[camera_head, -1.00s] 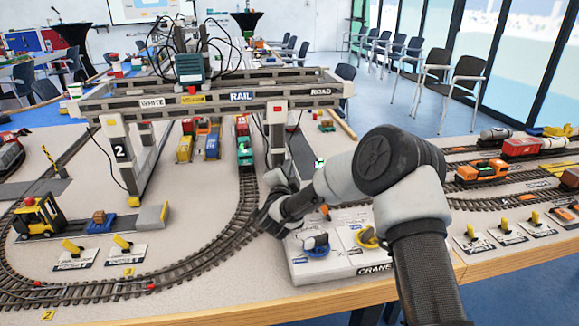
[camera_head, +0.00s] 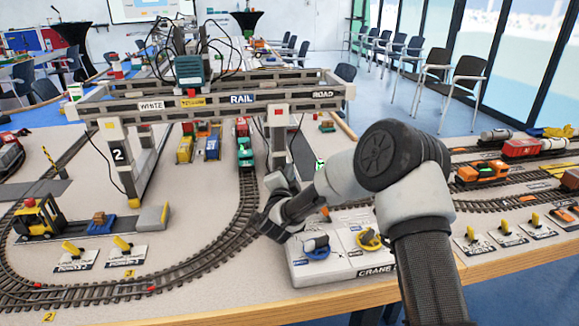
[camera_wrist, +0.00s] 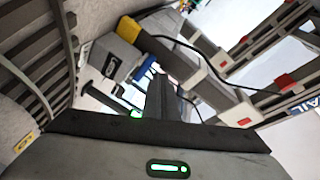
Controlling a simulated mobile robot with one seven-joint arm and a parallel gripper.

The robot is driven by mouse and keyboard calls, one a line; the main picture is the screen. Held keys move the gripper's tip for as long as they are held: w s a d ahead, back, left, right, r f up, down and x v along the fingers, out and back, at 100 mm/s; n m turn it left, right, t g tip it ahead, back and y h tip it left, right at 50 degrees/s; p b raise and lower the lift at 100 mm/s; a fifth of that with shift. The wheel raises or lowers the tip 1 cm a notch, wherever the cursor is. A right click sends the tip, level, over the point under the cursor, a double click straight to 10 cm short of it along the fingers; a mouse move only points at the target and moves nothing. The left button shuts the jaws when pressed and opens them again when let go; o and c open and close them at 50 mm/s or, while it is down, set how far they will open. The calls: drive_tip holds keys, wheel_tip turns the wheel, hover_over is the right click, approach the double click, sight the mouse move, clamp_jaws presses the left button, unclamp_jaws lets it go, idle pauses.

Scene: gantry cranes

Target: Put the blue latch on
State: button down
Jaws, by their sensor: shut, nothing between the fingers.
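The white control box (camera_head: 335,270), marked CRANE, sits at the table's front edge in the head view. On its left half is the blue latch (camera_head: 317,252), a blue round base with a dark and grey top part. A similar yellow latch (camera_head: 369,240) sits to its right. My gripper (camera_head: 262,228) is shut and empty, left of the box and apart from the blue latch, near the curved track. In the wrist view its dark fingers (camera_wrist: 158,98) are together.
The gantry crane (camera_head: 215,100) stands behind my gripper, with one leg (camera_head: 277,135) close by. The curved track (camera_head: 215,250) runs to the left. Several yellow switch levers (camera_head: 122,243) stand at the left and right. My arm hides part of the box's surroundings.

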drive_tip(key=shift+s+d+r+p, duration=0.15)
drive_tip(key=shift+s+r, duration=0.2)
drive_tip(key=shift+r, duration=0.15)
drive_tip(key=shift+s+d+r+p, duration=0.1)
drive_tip(key=shift+s+r+p, duration=0.05)
drive_tip(key=shift+s+r, duration=0.3)
drive_tip(key=shift+r, duration=0.15)
drive_tip(key=shift+s+d+r+p, duration=0.25)
drive_tip(key=shift+s+r+p, duration=0.2)
drive_tip(key=shift+s+r, duration=0.4)
drive_tip(key=shift+s+d+r+p, duration=0.25)
drive_tip(key=shift+s+r+p, duration=0.15)
drive_tip(key=shift+s+r, duration=0.45)
drive_tip(key=shift+w+r, duration=0.1)
drive_tip(key=shift+w, duration=0.05)
